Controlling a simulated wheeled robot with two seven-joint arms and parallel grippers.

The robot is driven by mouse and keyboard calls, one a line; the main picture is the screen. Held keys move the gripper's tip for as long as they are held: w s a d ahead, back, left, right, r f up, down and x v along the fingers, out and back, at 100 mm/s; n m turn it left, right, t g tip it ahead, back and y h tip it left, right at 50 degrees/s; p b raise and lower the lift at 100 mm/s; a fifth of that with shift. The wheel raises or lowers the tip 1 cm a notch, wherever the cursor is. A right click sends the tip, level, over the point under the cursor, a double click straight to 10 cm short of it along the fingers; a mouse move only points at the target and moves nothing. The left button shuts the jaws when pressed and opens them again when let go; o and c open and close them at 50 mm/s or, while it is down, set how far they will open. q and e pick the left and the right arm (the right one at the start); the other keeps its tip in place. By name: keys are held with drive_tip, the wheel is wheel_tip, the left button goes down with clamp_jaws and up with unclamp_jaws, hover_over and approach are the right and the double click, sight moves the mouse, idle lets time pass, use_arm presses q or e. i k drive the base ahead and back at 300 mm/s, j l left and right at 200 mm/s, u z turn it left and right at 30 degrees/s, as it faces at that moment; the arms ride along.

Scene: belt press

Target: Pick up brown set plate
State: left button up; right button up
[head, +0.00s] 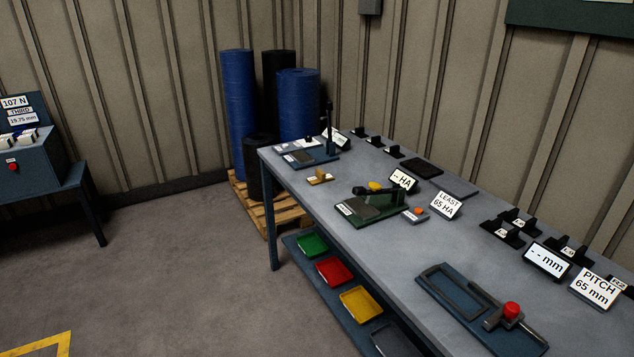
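A small tan-brown plate (320,178) with a raised block on it lies on the grey workbench (330,207), near its left edge. It is the only brown plate-like piece I can make out, but it is small and its details are unclear. It lies between a blue device with an upright lever (305,157) and a green device with a dark lever (368,209). Neither of my grippers shows in the head view. Nothing touches the brown piece except the bench top.
Display signs and black holders (508,233) line the bench's back edge. A blue frame with a red knob (452,290) lies at the front. Coloured trays (333,270) sit on the lower shelf. Rolls (237,110) stand on a pallet (285,217).

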sight(320, 177)
drive_tip(key=i+j+z, duration=0.1)
drive_tip(key=z, duration=0.5)
drive_tip(key=i+j+z, duration=0.35)
drive_tip(key=i+j, duration=0.2)
drive_tip(key=j, duration=0.2)
drive_tip(key=i+j+z, duration=0.2)
drive_tip(key=j, duration=0.2)
drive_tip(key=i+j+z, duration=0.2)
drive_tip(key=j, duration=0.25)
drive_tip(key=i, duration=0.05)
